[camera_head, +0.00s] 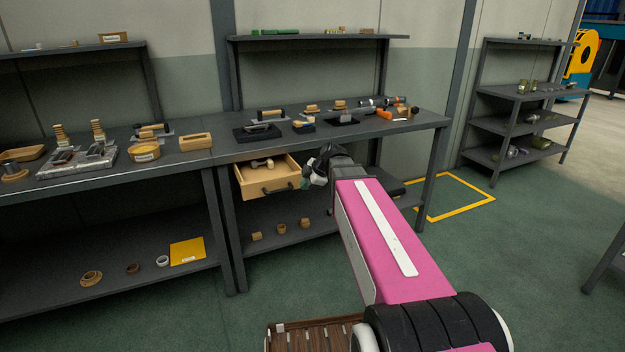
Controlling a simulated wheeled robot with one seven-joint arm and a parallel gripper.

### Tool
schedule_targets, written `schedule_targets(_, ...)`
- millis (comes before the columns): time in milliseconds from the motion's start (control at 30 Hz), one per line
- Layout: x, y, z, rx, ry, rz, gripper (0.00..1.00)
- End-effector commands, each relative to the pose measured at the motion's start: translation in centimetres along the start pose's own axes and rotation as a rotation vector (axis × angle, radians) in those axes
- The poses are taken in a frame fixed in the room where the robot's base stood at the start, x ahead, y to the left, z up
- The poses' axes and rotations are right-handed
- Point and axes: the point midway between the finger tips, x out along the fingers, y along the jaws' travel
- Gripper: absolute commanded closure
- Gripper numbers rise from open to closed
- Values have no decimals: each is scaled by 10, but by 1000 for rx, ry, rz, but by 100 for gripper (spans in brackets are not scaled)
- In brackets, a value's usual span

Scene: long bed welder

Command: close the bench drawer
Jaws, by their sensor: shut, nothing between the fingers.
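The bench drawer (268,181) is a light wooden box pulled out under the right part of the workbench (226,154). It stands open, with a wooden tool (262,163) lying inside and a dark handle on its front. My gripper (306,181) is shut and empty at the right end of the drawer front. I cannot tell whether it touches the drawer. My pink arm reaches in from the lower right. The fingertips are small and partly hidden by the wrist.
Tools and wooden parts lie on the bench top, including a drill-like tool (383,101). A lower shelf holds small wooden pieces (281,229) and a yellow sheet (187,251). Another shelf unit (516,96) stands at right. The green floor by the yellow outline (455,214) is clear.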

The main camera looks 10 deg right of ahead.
Motion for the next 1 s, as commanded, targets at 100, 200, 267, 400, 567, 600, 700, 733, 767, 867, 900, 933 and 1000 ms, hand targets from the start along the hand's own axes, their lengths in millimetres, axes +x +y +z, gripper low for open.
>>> schedule_targets(100,8,20,1,-1,0,2,100)
schedule_targets(200,12,27,1,0,-1,2,100)
schedule_targets(267,13,30,1,0,-1,2,100)
schedule_targets(400,14,32,1,0,-1,2,100)
schedule_targets(567,14,32,1,0,-1,2,100)
schedule_targets(600,14,32,1,0,-1,2,100)
schedule_targets(700,14,32,1,0,-1,2,100)
schedule_targets(733,15,33,1,0,-1,2,100)
schedule_targets(767,16,34,1,0,-1,2,100)
schedule_targets(867,21,44,1,0,0,2,100)
schedule_targets(900,24,51,2,0,0,2,100)
schedule_targets(933,27,56,2,0,0,2,100)
schedule_targets(1000,35,72,2,0,0,2,100)
